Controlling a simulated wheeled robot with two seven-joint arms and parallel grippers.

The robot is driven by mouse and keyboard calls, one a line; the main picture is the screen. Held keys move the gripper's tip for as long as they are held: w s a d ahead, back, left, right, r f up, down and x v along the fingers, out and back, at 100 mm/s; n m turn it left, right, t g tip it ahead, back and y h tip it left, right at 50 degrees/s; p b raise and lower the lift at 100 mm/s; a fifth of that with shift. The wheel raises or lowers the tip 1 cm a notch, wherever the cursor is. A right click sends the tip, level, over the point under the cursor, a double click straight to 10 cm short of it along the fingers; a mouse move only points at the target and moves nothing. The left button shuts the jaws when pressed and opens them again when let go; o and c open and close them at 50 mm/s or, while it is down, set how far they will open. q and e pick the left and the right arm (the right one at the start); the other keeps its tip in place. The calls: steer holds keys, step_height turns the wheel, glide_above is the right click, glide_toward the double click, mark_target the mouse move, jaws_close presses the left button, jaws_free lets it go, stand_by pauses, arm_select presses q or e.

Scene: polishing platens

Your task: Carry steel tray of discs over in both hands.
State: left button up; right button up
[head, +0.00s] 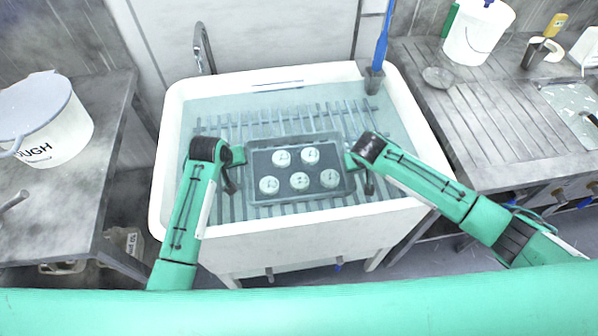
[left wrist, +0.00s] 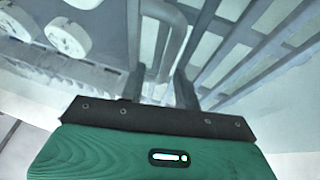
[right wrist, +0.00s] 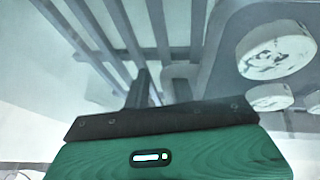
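The dark steel tray (head: 328,196) lies level over the slatted rack in the white sink. It carries several round white discs (head: 300,180) with dark markings. My left gripper (head: 243,155) is at the tray's left end. In the left wrist view its fingers (left wrist: 159,88) stand apart, with the tray's bent handle bar (left wrist: 178,45) between or just beyond them. My right gripper (head: 349,161) is at the tray's right end. In the right wrist view its fingers (right wrist: 160,88) stand apart near the other handle (right wrist: 183,72). Contact with either handle is not clear.
The sink (head: 177,110) has a raised rim around the tray. A blue brush (head: 382,45) stands in a holder at the back right rim. A white tub (head: 45,120) is on the left bench. A white bucket (head: 478,35) and a glass dish (head: 437,77) are on the right drainboard.

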mark_target(236, 172)
arm_select(q)
steer(key=shift+s+d+f+g, duration=0.2)
steer(key=shift+s+f, duration=0.2)
steer(key=shift+f, duration=0.3)
steer(key=shift+s+d+f+g, duration=0.15)
steer(key=shift+s+f, duration=0.25)
steer(key=shift+f, duration=0.3)
arm_select(e)
steer(key=shift+s+a+f, duration=0.15)
steer(key=shift+a+f, duration=0.3)
steer(key=shift+f, duration=0.1)
arm_select(q)
steer(key=shift+r, duration=0.2)
arm_select(e)
steer(key=shift+s, duration=0.1)
steer(key=shift+s+a+r, duration=0.1)
steer(key=shift+a+r, duration=0.1)
steer(key=shift+r, duration=0.55)
steer(key=v, duration=0.5)
steer(key=shift+d+r, duration=0.1)
steer(key=shift+r, duration=0.3)
arm_select(q)
steer(key=w+v, duration=0.1)
steer(key=v, duration=0.8)
steer(key=shift+w+a+r, duration=0.2)
steer(key=shift+a+r, duration=0.1)
steer(key=shift+r, duration=0.4)
arm_select(e)
steer(key=shift+s+r, duration=0.25)
steer(key=shift+r, duration=0.45)
